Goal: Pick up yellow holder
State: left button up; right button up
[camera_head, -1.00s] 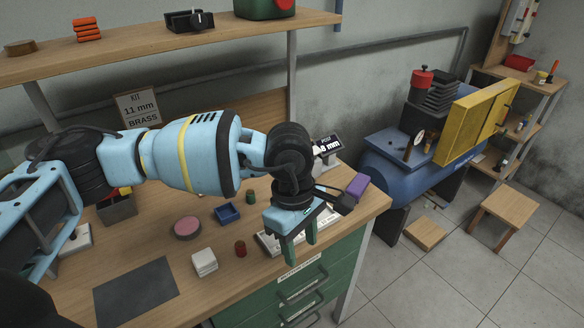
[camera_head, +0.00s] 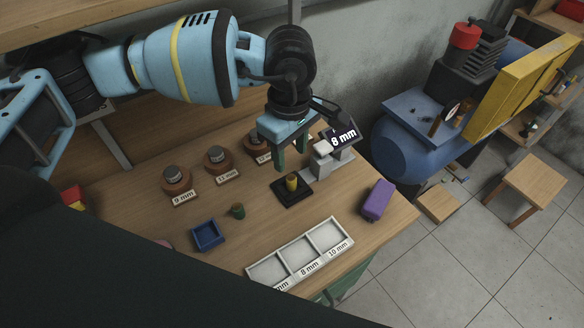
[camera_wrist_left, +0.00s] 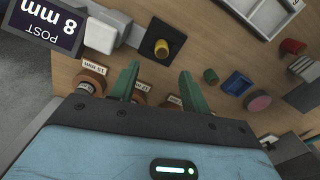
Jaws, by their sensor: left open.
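The yellow holder (camera_head: 291,183) is a small upright cylinder standing on a black square base (camera_head: 292,193) on the bench. In the left wrist view the yellow holder (camera_wrist_left: 161,48) shows above the fingers, apart from them. My left gripper (camera_head: 291,160) is open and empty, with its green fingers pointing down above and slightly behind the holder. In the left wrist view the two fingers (camera_wrist_left: 158,86) are spread with nothing between them. My right gripper does not show.
A post with an "8 mm" display (camera_head: 341,138) stands right of the gripper. Labelled round holders (camera_head: 176,181) are at the back left. A blue tray (camera_head: 208,235), green cylinder (camera_head: 238,211), purple block (camera_head: 377,200) and white compartment tray (camera_head: 347,240) lie around. Bare bench lies between them.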

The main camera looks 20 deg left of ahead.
aim_at(291, 177)
pick_arm(q)
jog(key=shift+s+f, duration=0.2)
jog(key=shift+f, duration=1.35)
jog(key=shift+d+f+p, duration=0.1)
jog(key=shift+f+p, duration=0.2)
jog(key=shift+f, duration=2)
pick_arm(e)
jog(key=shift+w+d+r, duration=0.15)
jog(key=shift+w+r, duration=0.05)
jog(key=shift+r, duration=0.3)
pick_arm(q)
jog(key=shift+c, duration=0.5)
grip_shut()
